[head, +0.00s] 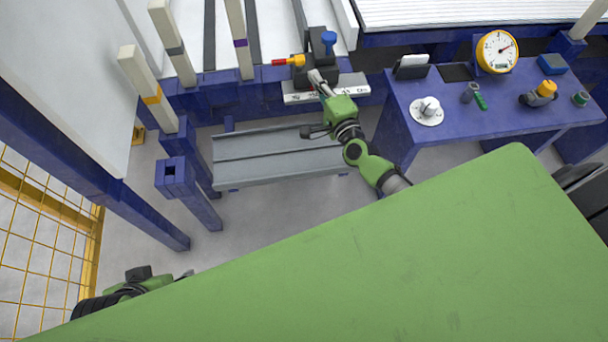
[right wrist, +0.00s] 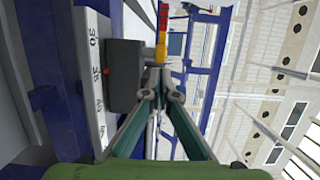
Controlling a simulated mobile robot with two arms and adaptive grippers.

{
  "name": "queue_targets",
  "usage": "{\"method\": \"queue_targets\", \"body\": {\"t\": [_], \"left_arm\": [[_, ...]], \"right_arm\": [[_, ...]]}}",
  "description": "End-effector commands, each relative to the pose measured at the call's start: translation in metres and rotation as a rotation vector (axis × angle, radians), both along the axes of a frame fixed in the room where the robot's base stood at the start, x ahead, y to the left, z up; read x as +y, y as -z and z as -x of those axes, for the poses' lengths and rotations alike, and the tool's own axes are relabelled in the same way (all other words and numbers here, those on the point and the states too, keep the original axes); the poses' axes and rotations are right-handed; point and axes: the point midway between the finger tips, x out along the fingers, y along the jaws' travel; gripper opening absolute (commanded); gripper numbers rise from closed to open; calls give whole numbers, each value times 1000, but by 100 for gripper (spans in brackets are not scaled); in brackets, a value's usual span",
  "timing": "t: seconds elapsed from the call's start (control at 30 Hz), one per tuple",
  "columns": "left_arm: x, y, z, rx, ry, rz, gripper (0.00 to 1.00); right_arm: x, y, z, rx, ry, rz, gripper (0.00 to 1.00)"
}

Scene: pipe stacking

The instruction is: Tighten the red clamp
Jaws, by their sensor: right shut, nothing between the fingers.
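A red-tipped, orange-yellow clamp handle (head: 289,60) sticks out to the left of a dark clamp block (head: 319,62) in the head view. The handle also shows at the top of the right wrist view (right wrist: 162,32), beyond the dark block (right wrist: 124,75). My right gripper (head: 313,76) is at the front of the block, just below and right of the handle. In the right wrist view its fingers (right wrist: 160,84) meet at the tips with nothing between them. Contact with the block or handle is unclear. My left gripper (head: 186,274) shows only partly at the lower left, mostly hidden by my green body.
A blue knob (head: 329,39) tops the block. A marked metal rail (head: 350,86) lies below it. A grey trough (head: 270,155) is in front. Upright pipes (head: 172,42) stand left. A blue bench (head: 450,122) with a gauge (head: 498,50) is at the right.

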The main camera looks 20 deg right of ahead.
Motion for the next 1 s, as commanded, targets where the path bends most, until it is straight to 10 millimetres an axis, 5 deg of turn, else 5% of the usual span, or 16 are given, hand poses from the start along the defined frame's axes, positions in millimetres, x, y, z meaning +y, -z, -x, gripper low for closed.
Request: {"method": "queue_targets", "body": {"t": [0.2,0.7,1.0], "left_arm": [[0,5,0,0,0,0,49],[0,-11,0,0,0,0,49],[0,-10,0,0,0,0,49]], "right_arm": [[-36,1,9,1,5,5,0],[-35,0,111,4,5,1,0],[24,6,117,77,-157,144,0]]}}
